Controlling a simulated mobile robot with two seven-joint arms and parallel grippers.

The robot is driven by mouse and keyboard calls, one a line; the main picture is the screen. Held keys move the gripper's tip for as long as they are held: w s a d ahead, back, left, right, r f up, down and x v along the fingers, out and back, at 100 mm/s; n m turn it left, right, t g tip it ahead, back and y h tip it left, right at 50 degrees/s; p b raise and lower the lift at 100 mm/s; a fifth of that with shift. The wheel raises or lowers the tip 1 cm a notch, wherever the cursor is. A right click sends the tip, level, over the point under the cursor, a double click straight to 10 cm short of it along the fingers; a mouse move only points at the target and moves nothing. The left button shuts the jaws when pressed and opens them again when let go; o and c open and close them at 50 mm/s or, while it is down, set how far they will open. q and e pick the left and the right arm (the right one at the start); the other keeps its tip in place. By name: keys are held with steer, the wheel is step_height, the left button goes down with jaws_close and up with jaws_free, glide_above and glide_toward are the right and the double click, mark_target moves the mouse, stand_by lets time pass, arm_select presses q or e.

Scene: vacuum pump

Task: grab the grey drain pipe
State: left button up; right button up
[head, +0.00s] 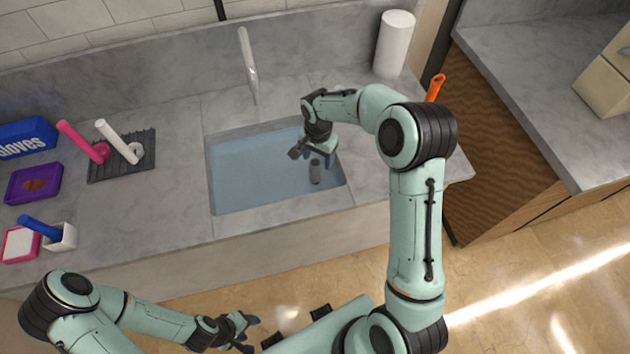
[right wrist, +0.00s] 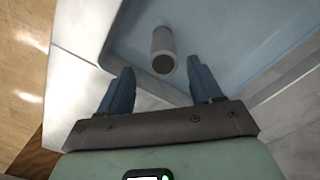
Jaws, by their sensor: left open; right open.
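The grey drain pipe (head: 315,172) is a short grey cylinder standing in the blue-tinted sink (head: 240,205), near the right side of the basin. In the right wrist view the pipe (right wrist: 163,45) shows with its dark round end toward the camera, ahead of and between the fingers, apart from them. My right gripper (head: 312,152) is over the sink close to the pipe; its two blue fingers (right wrist: 162,88) are spread and empty. My left gripper (head: 247,333) is open and empty, low in front of the counter, far from the pipe.
A faucet (head: 249,65) rises behind the sink, with a paper roll (head: 394,44) at the back right. A dark mat (head: 138,165) with pink and white brushes, a purple box (head: 34,183) and a blue gloves box (head: 27,138) sit at left.

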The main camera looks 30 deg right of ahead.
mark_target(315, 180)
steer(key=shift+w+a+f, duration=0.1)
steer(key=shift+a+f, duration=0.05)
steer(key=shift+f, duration=1.35)
steer(key=shift+w+a+f, duration=0.1)
steer(key=shift+f, duration=1.4)
jaws_close()
